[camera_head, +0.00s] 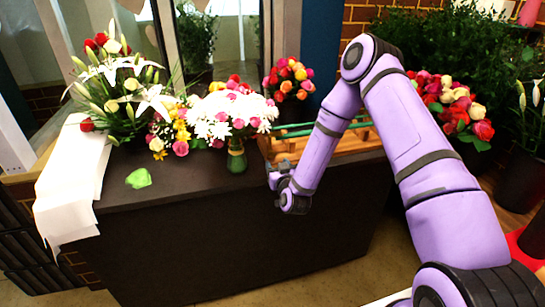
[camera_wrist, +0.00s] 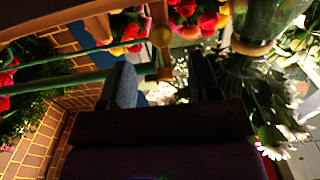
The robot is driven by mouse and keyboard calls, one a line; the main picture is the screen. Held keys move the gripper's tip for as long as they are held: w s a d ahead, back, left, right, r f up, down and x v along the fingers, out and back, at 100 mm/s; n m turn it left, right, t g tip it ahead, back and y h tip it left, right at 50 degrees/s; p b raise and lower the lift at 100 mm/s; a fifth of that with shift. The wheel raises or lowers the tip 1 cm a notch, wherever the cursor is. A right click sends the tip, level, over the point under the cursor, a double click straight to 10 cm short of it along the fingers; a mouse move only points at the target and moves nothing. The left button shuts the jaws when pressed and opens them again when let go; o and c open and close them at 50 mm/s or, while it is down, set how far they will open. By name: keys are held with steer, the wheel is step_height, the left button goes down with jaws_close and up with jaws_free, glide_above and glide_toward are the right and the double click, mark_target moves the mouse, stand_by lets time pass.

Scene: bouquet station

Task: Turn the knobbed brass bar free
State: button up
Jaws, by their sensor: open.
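In the wrist view, the brass bar (camera_wrist: 158,14) runs down from the top edge, with a round knob (camera_wrist: 161,37) on it. A small block-like end (camera_wrist: 165,73) shows below the knob. My gripper (camera_wrist: 162,72) is open, one finger on each side of the bar's lower end in the picture. I cannot tell whether either finger touches it. In the head view, my gripper (camera_head: 279,173) is at the left front end of a wooden rack (camera_head: 345,147) with green rails (camera_head: 300,132) on the dark counter. The brass bar cannot be made out there.
A glass vase (camera_head: 236,160) of white flowers stands close left of my gripper. Other bouquets, a white cloth (camera_head: 72,180) and a green lump (camera_head: 139,179) lie farther left. Roses (camera_head: 458,108) stand behind my arm.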

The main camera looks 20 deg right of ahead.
mark_target(272, 155)
steer(key=w, duration=0.6)
steer(key=shift+w, duration=0.25)
jaws_close()
